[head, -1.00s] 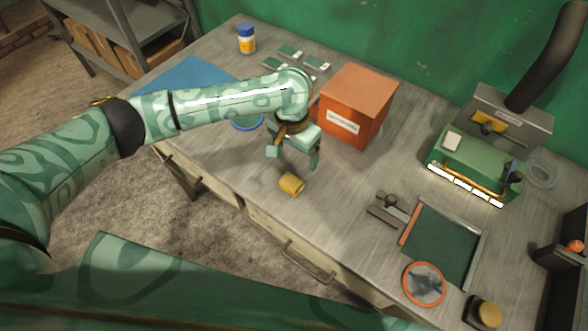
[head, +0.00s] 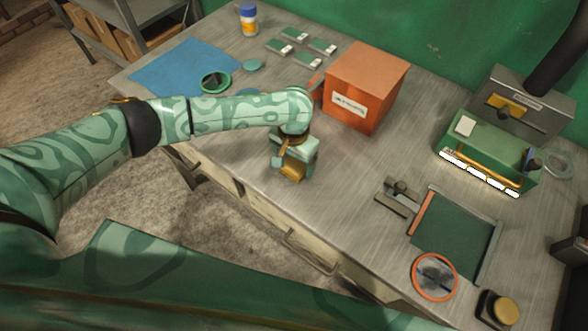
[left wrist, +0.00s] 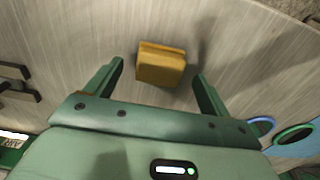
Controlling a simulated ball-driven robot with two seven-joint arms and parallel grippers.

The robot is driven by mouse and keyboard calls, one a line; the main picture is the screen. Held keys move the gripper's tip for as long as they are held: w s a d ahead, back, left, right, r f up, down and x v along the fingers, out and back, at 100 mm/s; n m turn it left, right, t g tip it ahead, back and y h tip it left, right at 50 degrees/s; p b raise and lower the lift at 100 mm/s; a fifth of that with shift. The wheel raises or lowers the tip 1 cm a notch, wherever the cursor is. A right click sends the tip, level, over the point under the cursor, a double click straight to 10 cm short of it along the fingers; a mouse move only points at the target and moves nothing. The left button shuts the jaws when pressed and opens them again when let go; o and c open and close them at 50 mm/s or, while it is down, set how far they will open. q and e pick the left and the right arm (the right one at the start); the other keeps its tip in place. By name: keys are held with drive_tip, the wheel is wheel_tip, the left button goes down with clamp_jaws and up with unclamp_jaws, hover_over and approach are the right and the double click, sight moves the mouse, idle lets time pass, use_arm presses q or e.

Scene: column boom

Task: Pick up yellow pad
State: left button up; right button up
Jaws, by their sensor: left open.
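The yellow pad (head: 291,173) is a small block on the grey table near its front edge, partly hidden by my left gripper in the head view. My left gripper (head: 293,166) is directly over it, pointing down. In the left wrist view the yellow pad (left wrist: 161,66) shows between and slightly beyond the two open fingers (left wrist: 158,72), with a gap on each side. The fingers do not appear to touch it. My right gripper is not in view.
An orange box (head: 366,86) stands just behind and right of my left gripper. A green tray (head: 455,236), an orange-rimmed round dish (head: 435,277) and a green machine (head: 487,152) are to the right. A blue mat (head: 183,68) lies back left. The table around the pad is clear.

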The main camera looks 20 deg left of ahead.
use_arm(q)
wheel_tip(320, 180, down, 3)
drive_tip(key=shift+r+b, duration=0.1)
drive_tip(key=shift+b, duration=0.35)
drive_tip(key=c, duration=1.1)
drive_tip(key=shift+r, duration=0.1)
drive_tip(key=r+p, duration=0.1)
drive_tip(key=r, duration=0.1)
drive_tip(key=r+p, duration=0.1)
drive_tip(key=r, duration=0.1)
drive_tip(key=shift+s+d+r+p, duration=0.1)
drive_tip(key=shift+s+d+p, duration=0.1)
drive_tip(key=shift+p, duration=0.15)
drive_tip(key=s+d+r+p, duration=0.2)
drive_tip(key=s+r, duration=0.1)
drive_tip(key=s, duration=0.1)
drive_tip(key=s+d+r+p, duration=0.2)
drive_tip(key=s, duration=0.2)
drive_tip(key=s+d+r+p, duration=0.2)
drive_tip(key=s+r, duration=0.1)
drive_tip(key=s, duration=0.1)
drive_tip(key=shift+d+r, duration=0.25)
drive_tip(key=shift+r, duration=0.1)
drive_tip(key=shift+o, duration=0.6)
drive_tip(key=shift+w, duration=0.1)
